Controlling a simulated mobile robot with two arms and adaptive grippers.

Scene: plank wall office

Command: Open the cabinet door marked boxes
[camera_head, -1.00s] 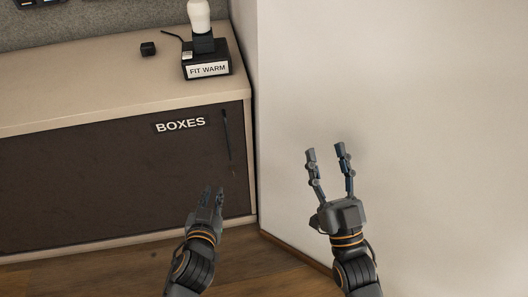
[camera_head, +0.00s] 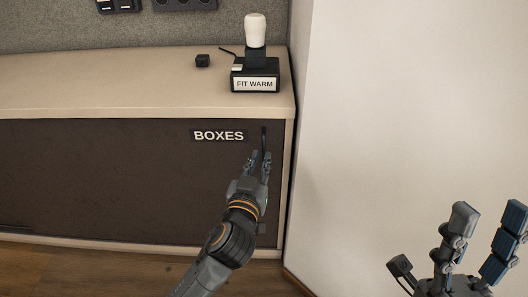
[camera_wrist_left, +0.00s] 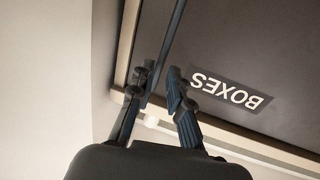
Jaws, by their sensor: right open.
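The dark cabinet door (camera_head: 110,180) carries a white-lettered BOXES label (camera_head: 218,136) and looks closed. A thin dark upright handle (camera_head: 264,140) is near its right edge. My left gripper (camera_head: 259,157) is at the handle's lower part, fingers pointing up. In the left wrist view the handle (camera_wrist_left: 174,35) runs between the fingertips of the left gripper (camera_wrist_left: 159,74). The fingers are apart around it; I cannot tell whether either touches. The label (camera_wrist_left: 231,89) appears upside down there. My right gripper (camera_head: 488,213) is open and empty at the lower right, before the white wall.
The cabinet top (camera_head: 100,90) holds a black stand with a FIT WARM sign (camera_head: 255,84), a white-topped object (camera_head: 255,30) and a small black cube (camera_head: 202,61). A white wall (camera_head: 390,120) stands close to the cabinet's right side. Wooden floor (camera_head: 90,270) lies in front.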

